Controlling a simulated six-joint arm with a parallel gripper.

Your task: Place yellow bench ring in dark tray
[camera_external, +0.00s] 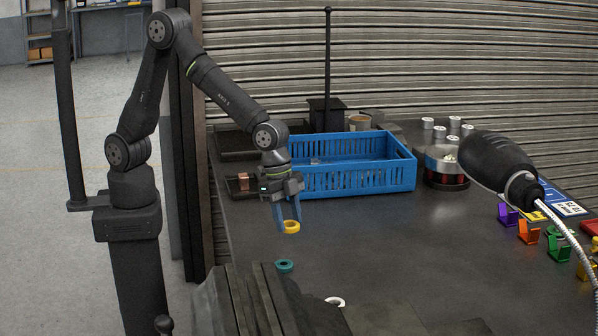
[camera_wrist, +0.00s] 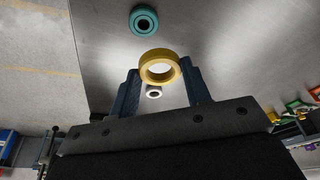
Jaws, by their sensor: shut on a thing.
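The yellow ring (camera_external: 291,227) is held between the fingertips of my gripper (camera_external: 288,222), which points down over the left part of the dark bench. In the wrist view the yellow ring (camera_wrist: 160,54) sits between the two blue fingers of my gripper (camera_wrist: 161,76), its hole facing the camera. It looks clear of the bench, but the exact height is hard to tell. A dark, flat, tray-like shape (camera_external: 229,142) lies at the back left of the bench, left of the blue crate and partly hidden behind my arm.
A teal ring (camera_external: 284,266) and a white ring (camera_external: 335,301) lie nearer the front. A blue slatted crate (camera_external: 360,180) stands behind my gripper. A small copper coil (camera_external: 243,182) is to its left. Coloured holders (camera_external: 528,232) stand at right. The middle bench is clear.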

